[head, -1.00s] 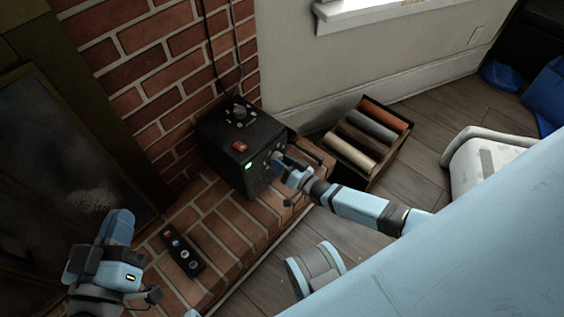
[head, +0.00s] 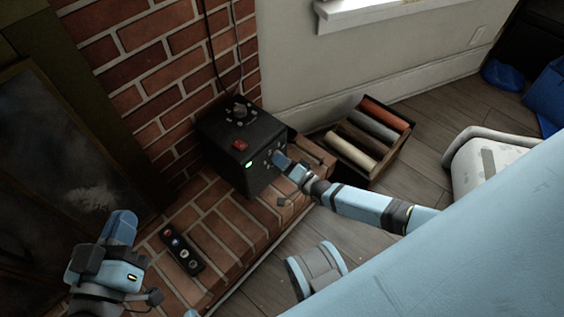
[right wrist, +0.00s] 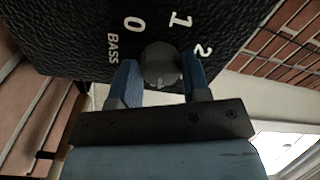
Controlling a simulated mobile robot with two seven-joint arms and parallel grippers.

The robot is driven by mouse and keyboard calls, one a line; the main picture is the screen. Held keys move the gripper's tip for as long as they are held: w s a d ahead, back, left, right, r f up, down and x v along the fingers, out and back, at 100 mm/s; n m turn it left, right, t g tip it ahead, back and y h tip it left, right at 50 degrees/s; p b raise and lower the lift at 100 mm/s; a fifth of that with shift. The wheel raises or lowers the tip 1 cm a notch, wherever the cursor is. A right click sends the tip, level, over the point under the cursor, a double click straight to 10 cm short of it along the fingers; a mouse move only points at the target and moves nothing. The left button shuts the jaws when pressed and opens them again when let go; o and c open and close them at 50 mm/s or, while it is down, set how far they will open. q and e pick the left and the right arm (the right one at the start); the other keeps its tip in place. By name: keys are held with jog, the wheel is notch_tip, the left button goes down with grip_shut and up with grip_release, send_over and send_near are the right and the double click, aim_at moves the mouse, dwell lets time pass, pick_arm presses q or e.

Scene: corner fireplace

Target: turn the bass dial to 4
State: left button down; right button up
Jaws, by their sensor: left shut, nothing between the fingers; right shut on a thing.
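The black speaker box (head: 232,178) stands on the brick hearth, with a red switch and a round knob on its top. The bass dial (right wrist: 160,66) shows in the right wrist view as a grey round knob beside the word BASS, with the marks 0, 1 and 2 visible around it. The other marks are hidden, and I cannot tell which mark the dial points at. My right gripper (right wrist: 160,84) is shut on the dial, one blue finger on each side; it also shows in the head view (head: 280,160) at the box's front. My left gripper (head: 122,226) is shut and empty over the hearth.
A black remote (head: 181,249) with several buttons lies on the brick hearth (head: 225,222). A crate with coloured rolls (head: 376,122) stands on the floor right of the box. Two cables (head: 238,50) run up the brick wall behind the box.

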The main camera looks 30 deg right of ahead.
dwell(0.4)
pick_arm(q)
jog(key=shift+a+f, duration=0.1)
pick_arm(e)
jog(key=o, duration=0.9)
jog(key=shift+o, duration=0.2)
pick_arm(q)
jog(key=r+t+p, duration=0.1)
jog(key=r+p, duration=0.1)
jog(key=r, duration=0.1)
jog(key=r+t+p, duration=0.1)
jog(key=r, duration=0.1)
jog(key=shift+s+a+r+p, duration=0.1)
jog(key=shift+a+r+p, duration=0.1)
jog(key=shift+r+p, duration=0.2)
pick_arm(e)
jog(key=v, duration=1.4)
